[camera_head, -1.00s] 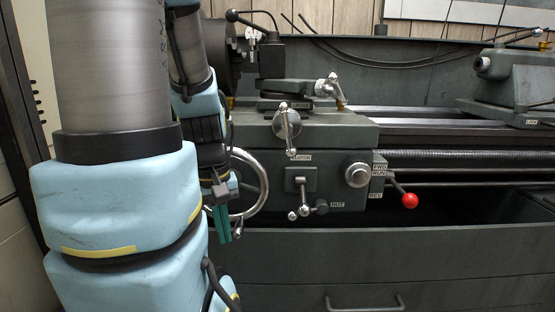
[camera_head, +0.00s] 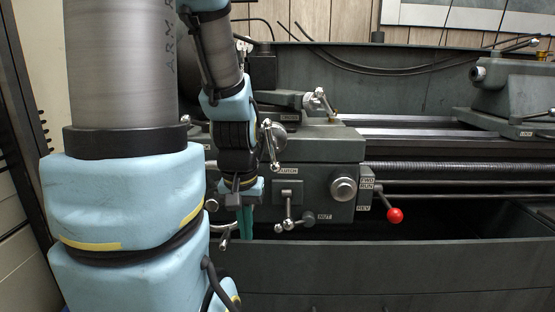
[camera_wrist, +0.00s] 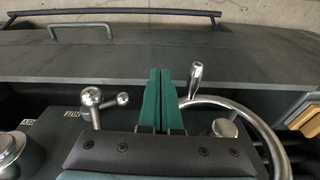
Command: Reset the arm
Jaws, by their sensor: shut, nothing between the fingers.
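My gripper (camera_head: 246,232) hangs with its green fingers pointing down, in front of the lathe carriage (camera_head: 325,180) and left of its small levers. In the wrist view my gripper (camera_wrist: 160,72) has both green fingers together, with nothing between them. There the fingers lie between a ball-ended lever (camera_wrist: 93,97) on the left and a chrome handwheel (camera_wrist: 262,125) on the right. The fingers hide part of what is behind them, and I cannot tell the gap to the lathe. My arm bends down from the top of the head view.
A red-knobbed lever (camera_head: 394,215) sticks out right of the carriage. The tailstock (camera_head: 515,85) stands at the far right on the bed. The grey front panel (camera_head: 400,262) crosses below; a drawer handle (camera_wrist: 80,27) shows in the wrist view.

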